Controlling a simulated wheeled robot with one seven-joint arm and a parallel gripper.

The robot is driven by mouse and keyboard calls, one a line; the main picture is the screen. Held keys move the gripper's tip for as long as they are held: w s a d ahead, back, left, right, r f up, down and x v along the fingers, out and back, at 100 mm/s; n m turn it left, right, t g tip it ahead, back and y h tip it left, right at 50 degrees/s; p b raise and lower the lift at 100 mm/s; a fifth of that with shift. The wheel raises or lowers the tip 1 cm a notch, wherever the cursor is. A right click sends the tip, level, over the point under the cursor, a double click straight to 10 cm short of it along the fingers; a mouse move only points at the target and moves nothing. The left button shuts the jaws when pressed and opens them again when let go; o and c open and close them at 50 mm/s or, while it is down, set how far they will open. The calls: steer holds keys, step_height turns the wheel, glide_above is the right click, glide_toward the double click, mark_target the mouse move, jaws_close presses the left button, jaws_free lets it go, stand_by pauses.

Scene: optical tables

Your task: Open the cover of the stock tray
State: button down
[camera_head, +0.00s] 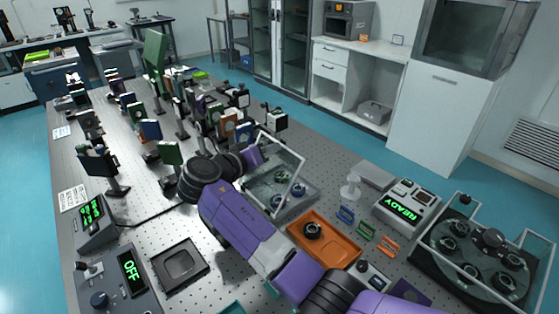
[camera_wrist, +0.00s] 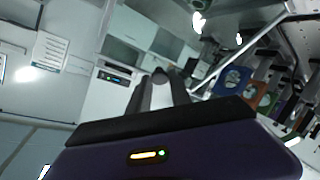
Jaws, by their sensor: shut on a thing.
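The stock tray (camera_head: 298,205) is a grey tray holding several dark round mounts, right of the rows of optics in the head view. Its clear cover (camera_head: 298,172), with a pale frame, stands tilted up from the tray, partly open. My gripper (camera_head: 254,154) is at the raised left side of the cover, partly hidden by my own wrist. In the wrist view the fingers (camera_wrist: 166,88) are close together, at the end of a pale frame bar (camera_wrist: 245,50) of the cover. The gripper is shut on the cover; the exact contact is hard to see.
Rows of posted optics (camera_head: 168,153) stand close left of the tray. An orange tray (camera_head: 335,247) with one round mount lies in front of it. A READY device (camera_head: 405,207) and a round carousel (camera_head: 485,255) stand to the right. Bare table shows behind the cover.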

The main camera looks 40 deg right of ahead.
steer(key=a+f+h+b, duration=0.1)
steer(key=a+h+b, duration=0.1)
steer(key=a+b, duration=0.6)
steer(key=shift+s+a+f+n+t, duration=0.3)
steer(key=shift+a+f+n+t, duration=0.1)
steer(key=shift+a, duration=1.9)
steer(key=c, duration=1.2)
jaws_free()
steer(key=shift+w+d, duration=0.1)
steer(key=shift+r, duration=0.1)
steer(key=shift+r, duration=0.1)
